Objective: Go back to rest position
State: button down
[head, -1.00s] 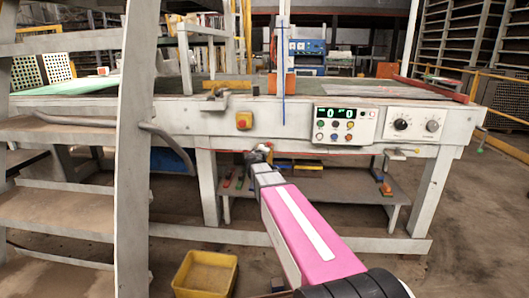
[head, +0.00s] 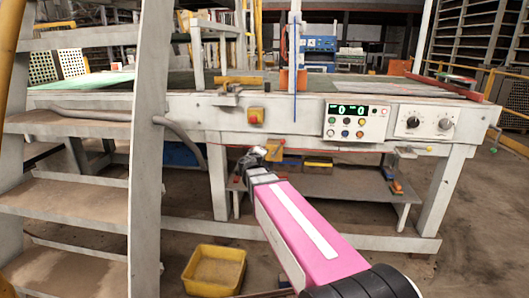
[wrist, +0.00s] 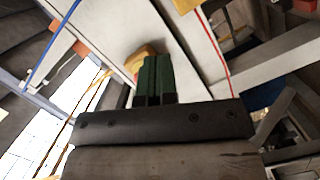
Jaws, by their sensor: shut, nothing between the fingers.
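My gripper (head: 258,153) is at the end of my pink arm in the head view, in front of the white workbench (head: 290,116) and below its front panel. In the wrist view, the two dark green fingers of my gripper (wrist: 158,62) are together and hold nothing. A yellow switch box with a red button (head: 256,116) is on the bench front just above my gripper. A yellow block, probably that box, shows beyond the fingertips in the wrist view (wrist: 138,60). I cannot tell how far apart they are.
A control panel with green digits (head: 357,121) and a knob panel (head: 423,122) are on the bench front. Metal steps (head: 70,195) stand close on the left. A yellow bin (head: 214,270) is on the floor. A lower shelf (head: 325,187) is under the bench. Floor is open at right.

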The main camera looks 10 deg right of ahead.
dwell(0.3)
jog(key=s+d+f+m+g+y, duration=0.1)
jog(key=s+d+f+m+g, duration=0.2)
jog(key=s+f+g, duration=0.45)
jog(key=s+d+f+m+g, duration=0.25)
jog(key=s+f, duration=0.25)
jog(key=f, duration=0.5)
jog(key=s+a+f+m+g+y, duration=0.1)
jog(key=s+a+f+g+y, duration=0.1)
jog(key=s, duration=0.4)
jog(key=s+a+f+m+g+y, duration=0.1)
jog(key=s+a+f+g+y, duration=0.1)
jog(key=s+f+y, duration=0.3)
jog(key=shift+s+a+f+g, duration=0.25)
jog(key=shift+s+f+g, duration=0.25)
jog(key=shift+s+f, duration=0.35)
